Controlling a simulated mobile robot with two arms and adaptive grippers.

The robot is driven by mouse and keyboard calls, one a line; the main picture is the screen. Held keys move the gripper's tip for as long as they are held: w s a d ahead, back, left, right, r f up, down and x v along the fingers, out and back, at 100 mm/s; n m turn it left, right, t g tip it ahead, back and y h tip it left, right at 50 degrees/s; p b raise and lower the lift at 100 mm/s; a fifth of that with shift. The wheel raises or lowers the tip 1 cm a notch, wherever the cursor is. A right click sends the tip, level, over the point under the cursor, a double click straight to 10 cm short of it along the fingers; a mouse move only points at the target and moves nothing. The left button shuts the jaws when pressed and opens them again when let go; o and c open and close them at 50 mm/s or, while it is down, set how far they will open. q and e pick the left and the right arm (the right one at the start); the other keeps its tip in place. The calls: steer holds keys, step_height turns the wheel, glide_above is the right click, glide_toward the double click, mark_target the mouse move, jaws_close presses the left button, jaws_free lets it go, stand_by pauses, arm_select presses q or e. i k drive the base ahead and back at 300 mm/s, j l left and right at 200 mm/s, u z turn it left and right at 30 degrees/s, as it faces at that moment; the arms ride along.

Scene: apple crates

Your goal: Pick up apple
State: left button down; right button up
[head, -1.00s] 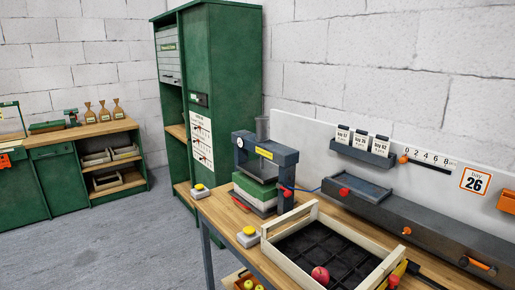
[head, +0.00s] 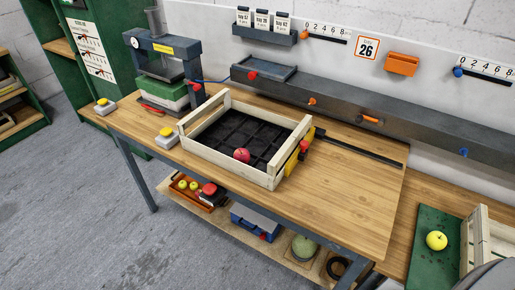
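A red apple (head: 242,155) lies in a wooden crate (head: 225,167) with a dark divided insert, on the workbench in the head view. A yellow-green apple (head: 436,240) rests on a green mat (head: 428,270) at the lower right. Small yellow apples (head: 194,186) sit in an orange tray on the shelf below the bench. Neither of my grippers shows in this view. A grey rounded shape cuts into the bottom right corner, and I cannot tell what it is.
A second wooden crate (head: 467,243) stands right of the green mat, partly cut off. The wooden bench top (head: 340,190) is clear to the crate's right.

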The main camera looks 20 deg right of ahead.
mark_target(436, 240)
steer(key=z, duration=2.35)
steer(key=u, duration=1.75)
steer(key=i+z, duration=0.15)
steer(key=z, duration=0.3)
steer(key=i+z, duration=0.15)
steer(key=z, duration=0.35)
steer(key=i+z, duration=0.15)
steer(key=z, duration=0.3)
